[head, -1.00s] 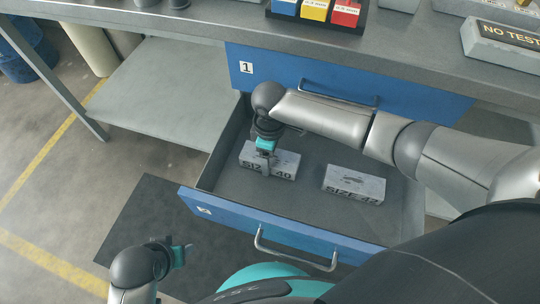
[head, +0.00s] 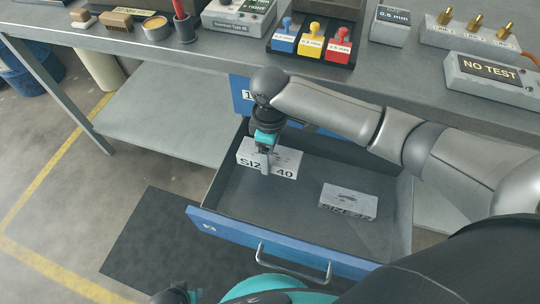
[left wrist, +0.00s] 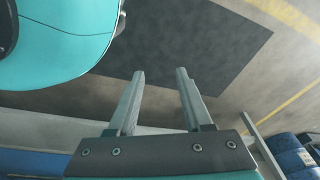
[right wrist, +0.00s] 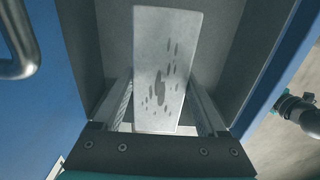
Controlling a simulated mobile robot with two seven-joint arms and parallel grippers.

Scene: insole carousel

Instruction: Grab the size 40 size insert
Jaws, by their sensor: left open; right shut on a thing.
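The size 40 insert (head: 285,168) is a pale grey block with "SIZE 40" on its front face. My right gripper (head: 265,163) is shut on it from above. It appears raised inside the open drawer (head: 250,232), at the drawer's left back. In the right wrist view the block (right wrist: 168,50) sits between the two fingers (right wrist: 160,100), with dark marks on its top. The size 42 insert (head: 347,202) lies on the drawer floor to the right. My left gripper (left wrist: 160,74) is open and empty; only a bit of its arm shows at the head view's bottom edge.
The workbench (head: 215,62) overhangs the drawer, with a closed blue drawer (head: 239,92) above, largely behind my right arm. Red, yellow and blue stamps (head: 312,38) and a "NO TEST" box (head: 490,74) stand on the bench. A dark mat (head: 150,240) lies on the floor.

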